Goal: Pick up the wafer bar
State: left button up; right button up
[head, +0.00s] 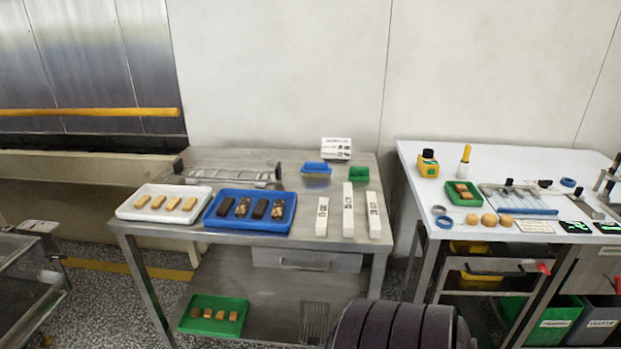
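Several plain tan bars (159,202) lie side by side in a white tray (124,212) at the left of the steel table. Next to it, a blue tray (213,221) holds dark bars (226,207) and speckled, nut-topped bars (242,208). A green tray (190,325) on the lower shelf holds several small tan pieces (208,313). I cannot tell from their looks which piece is the wafer bar. Neither of my grippers shows in the head view.
The steel table (262,248) also bears a metal rack, a blue block, a green box and white labelled strips (348,210). A white table (440,150) at right holds a green tray, round tan pieces and tools. A gap separates the tables.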

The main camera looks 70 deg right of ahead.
aim_at(278, 210)
jog(key=z, duration=1.75)
